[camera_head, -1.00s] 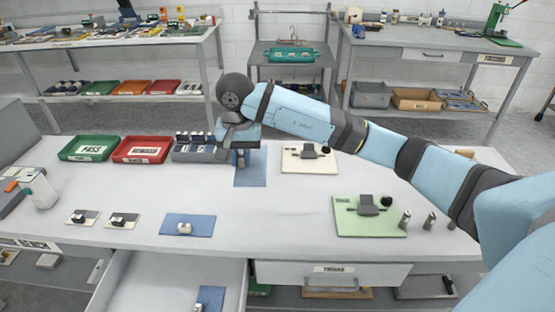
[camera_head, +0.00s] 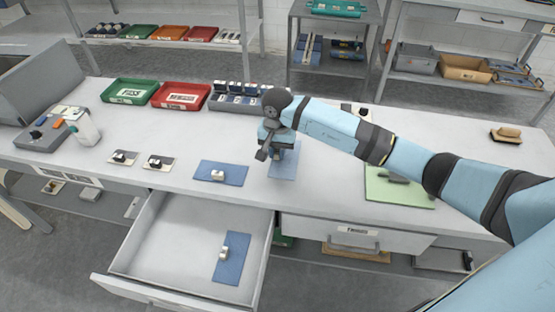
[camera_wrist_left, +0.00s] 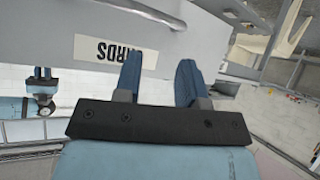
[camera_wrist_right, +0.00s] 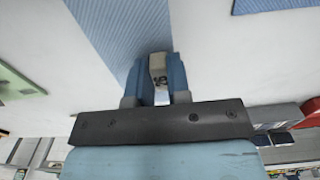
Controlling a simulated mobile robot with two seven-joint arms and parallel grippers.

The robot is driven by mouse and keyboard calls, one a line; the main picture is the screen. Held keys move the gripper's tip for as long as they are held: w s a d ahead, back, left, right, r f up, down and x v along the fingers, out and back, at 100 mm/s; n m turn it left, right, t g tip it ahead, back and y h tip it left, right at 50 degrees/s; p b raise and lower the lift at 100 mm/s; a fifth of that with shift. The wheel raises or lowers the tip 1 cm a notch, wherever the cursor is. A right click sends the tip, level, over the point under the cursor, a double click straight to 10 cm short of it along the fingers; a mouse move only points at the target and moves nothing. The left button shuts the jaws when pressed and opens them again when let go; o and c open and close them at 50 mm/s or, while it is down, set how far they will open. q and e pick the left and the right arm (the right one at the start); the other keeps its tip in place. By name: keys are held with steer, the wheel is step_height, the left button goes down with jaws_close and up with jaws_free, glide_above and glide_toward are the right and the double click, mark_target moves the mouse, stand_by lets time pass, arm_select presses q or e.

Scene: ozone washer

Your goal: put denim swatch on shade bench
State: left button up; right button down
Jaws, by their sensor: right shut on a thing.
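My right gripper (camera_head: 276,155) is shut on the small pale block of a blue denim swatch (camera_head: 285,163) over the middle of the white bench (camera_head: 330,205). In the right wrist view the block (camera_wrist_right: 158,68) sits between the fingers, with the striped blue cloth (camera_wrist_right: 115,35) spreading beyond. I cannot tell whether this cloth touches the bench top. A similar blue swatch with a pale block (camera_head: 232,175) lies to the left, and another (camera_head: 236,262) lies in the open drawer. My left gripper (camera_wrist_left: 158,75) is open and empty near a labelled panel; it is outside the head view.
The open drawer (camera_head: 150,225) juts from the bench front. A green tray (camera_head: 130,91), red tray (camera_head: 181,95) and dark rack (camera_head: 238,98) stand along the back. A green mat (camera_head: 400,190) lies right. Two small cards (camera_head: 122,157) lie left. Shelving stands behind.

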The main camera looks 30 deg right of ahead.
mark_target(277, 159)
step_height(277, 159, down, 4)
steer(key=shift+f, duration=0.1)
steer(key=c, duration=1.1)
jaws_free()
